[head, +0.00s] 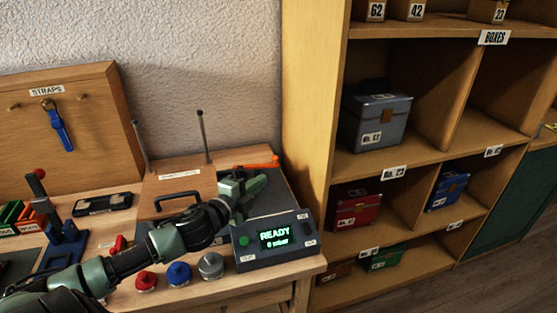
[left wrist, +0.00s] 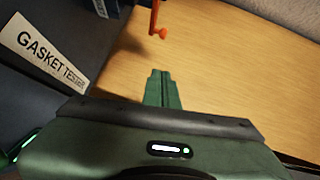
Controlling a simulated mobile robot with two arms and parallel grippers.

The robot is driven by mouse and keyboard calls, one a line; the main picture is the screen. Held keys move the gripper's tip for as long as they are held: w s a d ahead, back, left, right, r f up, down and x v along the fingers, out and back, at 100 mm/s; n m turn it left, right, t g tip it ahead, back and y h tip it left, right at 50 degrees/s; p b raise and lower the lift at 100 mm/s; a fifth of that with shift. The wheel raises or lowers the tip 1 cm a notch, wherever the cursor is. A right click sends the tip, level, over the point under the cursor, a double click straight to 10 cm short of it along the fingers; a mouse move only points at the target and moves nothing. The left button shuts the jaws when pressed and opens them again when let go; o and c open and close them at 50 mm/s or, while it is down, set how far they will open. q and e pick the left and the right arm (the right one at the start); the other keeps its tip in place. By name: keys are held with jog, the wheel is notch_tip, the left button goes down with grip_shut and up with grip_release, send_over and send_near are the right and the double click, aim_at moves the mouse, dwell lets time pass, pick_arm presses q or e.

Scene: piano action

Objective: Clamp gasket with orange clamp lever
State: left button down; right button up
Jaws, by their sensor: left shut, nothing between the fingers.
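The orange clamp lever (head: 262,163) sticks out at the back right of the gasket tester (head: 277,241), beside my left gripper (head: 257,183). In the left wrist view the lever (left wrist: 154,18) hangs in at the top with a rounded orange end, beyond my fingertips (left wrist: 160,74) and apart from them. My left gripper is shut with nothing between its fingers. The tester's dark body with its "GASKET TESTER" label (left wrist: 48,55) is at the left of the wrist view. The gasket is not visible. My right gripper is not in view.
The tester's screen reads "READY 0 mbar". A wooden case with a dark handle (head: 178,200) stands left of my gripper. Red, blue and grey knobbed pieces (head: 179,274) sit in front of my arm. A tall shelf with boxes (head: 376,122) borders the bench's right side.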

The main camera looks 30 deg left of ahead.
pick_arm(q)
jog(key=w, duration=0.1)
jog(key=p, duration=0.2)
send_near(277, 159)
jog(key=w+d, duration=0.3)
jog(key=w+a, duration=0.1)
jog(key=w+a+f, duration=0.1)
jog(key=w, duration=0.1)
jog(key=shift+a, duration=0.3)
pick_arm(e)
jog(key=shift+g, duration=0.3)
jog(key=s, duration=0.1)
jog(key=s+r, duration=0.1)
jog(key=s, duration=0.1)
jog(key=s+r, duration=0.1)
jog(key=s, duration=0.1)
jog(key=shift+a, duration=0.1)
pick_arm(q)
jog(key=shift+w, duration=0.2)
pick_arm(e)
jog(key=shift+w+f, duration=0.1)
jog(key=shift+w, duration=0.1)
pick_arm(q)
jog(key=shift+w+a+n+y, duration=0.25)
jog(key=shift+w+n+y, duration=0.3)
jog(key=shift+y, duration=0.25)
jog(key=shift+a+r, duration=0.15)
jog(key=shift+r, duration=0.1)
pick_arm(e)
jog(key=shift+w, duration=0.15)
